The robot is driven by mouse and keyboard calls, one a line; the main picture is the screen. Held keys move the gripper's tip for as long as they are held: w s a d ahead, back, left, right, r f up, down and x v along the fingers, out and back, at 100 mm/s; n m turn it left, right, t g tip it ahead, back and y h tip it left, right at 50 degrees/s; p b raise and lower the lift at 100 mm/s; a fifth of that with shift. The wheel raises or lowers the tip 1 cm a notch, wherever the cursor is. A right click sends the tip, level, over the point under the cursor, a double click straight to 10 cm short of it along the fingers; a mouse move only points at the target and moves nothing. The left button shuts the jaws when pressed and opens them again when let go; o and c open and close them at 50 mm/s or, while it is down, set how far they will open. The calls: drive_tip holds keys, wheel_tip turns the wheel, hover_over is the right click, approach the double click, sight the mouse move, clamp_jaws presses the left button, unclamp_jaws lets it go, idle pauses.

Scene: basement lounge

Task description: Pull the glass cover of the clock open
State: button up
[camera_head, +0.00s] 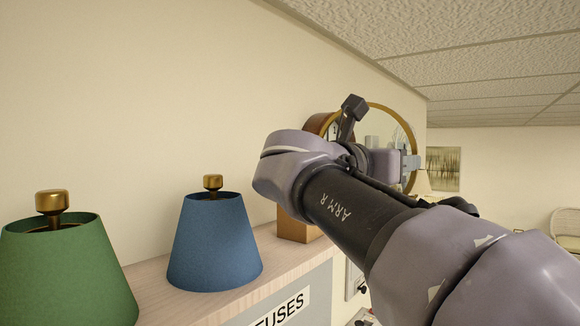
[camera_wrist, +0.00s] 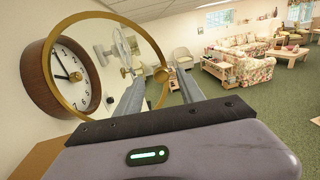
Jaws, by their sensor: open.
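The clock (camera_wrist: 72,77) has a round dark wood case and a white face with dark hands. In the head view only part of its case (camera_head: 317,122) shows behind my arm. Its round glass cover, with a brass rim (camera_wrist: 104,15), stands swung out from the face at an angle. The cover's rim also shows in the head view (camera_head: 387,106). A small brass knob (camera_wrist: 162,75) sits at the rim's right side. My gripper (camera_wrist: 160,78) is open, with one finger on each side of the rim's right edge near the knob. I cannot tell whether either finger touches it.
A green lampshade (camera_head: 66,265) and a blue lampshade (camera_head: 214,245) stand on a pale shelf (camera_head: 256,285) along the wall. A brown block (camera_head: 297,228) is beneath the clock. A floral sofa (camera_wrist: 240,68) stands across the green carpet, which has free room.

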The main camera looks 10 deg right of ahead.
drive_tip(key=b+v, duration=0.2)
drive_tip(key=v, duration=1.2)
drive_tip(key=shift+s+a, duration=0.2)
drive_tip(key=shift+a, duration=0.1)
